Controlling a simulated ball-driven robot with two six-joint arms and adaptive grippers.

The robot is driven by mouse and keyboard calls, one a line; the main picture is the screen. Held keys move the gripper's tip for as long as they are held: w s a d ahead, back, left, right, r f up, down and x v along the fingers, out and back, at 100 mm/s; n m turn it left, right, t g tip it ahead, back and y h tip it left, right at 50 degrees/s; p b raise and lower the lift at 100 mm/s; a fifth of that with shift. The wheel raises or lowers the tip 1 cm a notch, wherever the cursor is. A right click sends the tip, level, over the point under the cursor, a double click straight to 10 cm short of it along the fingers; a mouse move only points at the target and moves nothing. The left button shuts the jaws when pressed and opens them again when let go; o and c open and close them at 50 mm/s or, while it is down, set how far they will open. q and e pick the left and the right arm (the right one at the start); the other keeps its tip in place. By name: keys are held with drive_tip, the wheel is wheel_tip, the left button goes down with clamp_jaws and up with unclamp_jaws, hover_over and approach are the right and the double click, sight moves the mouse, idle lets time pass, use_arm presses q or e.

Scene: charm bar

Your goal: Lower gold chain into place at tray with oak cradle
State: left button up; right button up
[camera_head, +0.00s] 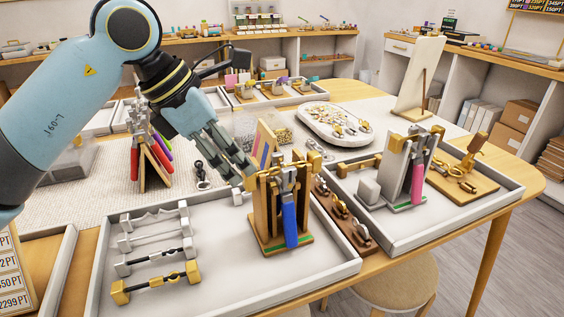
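My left gripper (243,174) reaches down from the upper left, its grey fingers close to the left side of the oak cradle (265,218). The cradle stands upright in the front white tray (205,292), with a blue-handled tool (290,225) on its front. Gold pieces (262,182) show at the cradle's top beside my fingertips; I take them for the gold chain. The fingers and the cradle partly hide them. Whether my fingers hold or only touch them, I cannot tell. My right gripper is not in view.
Several small bar-shaped pieces (157,283) lie at the tray's left. A dark strip with rings (343,217) lies right of the cradle. A second tray (440,222) holds a grey stand with pink-handled pliers (418,180). Coloured-handled tools (150,158) stand behind the front tray. The tray's front middle is clear.

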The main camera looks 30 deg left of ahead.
use_arm(q)
drive_tip(key=p+v, duration=0.2)
drive_tip(key=v, duration=0.2)
drive_tip(key=shift+s+a+r+p, duration=0.1)
drive_tip(key=shift+s+r+p, duration=0.05)
drive_tip(key=shift+r+p, duration=0.25)
drive_tip(key=shift+f, duration=0.1)
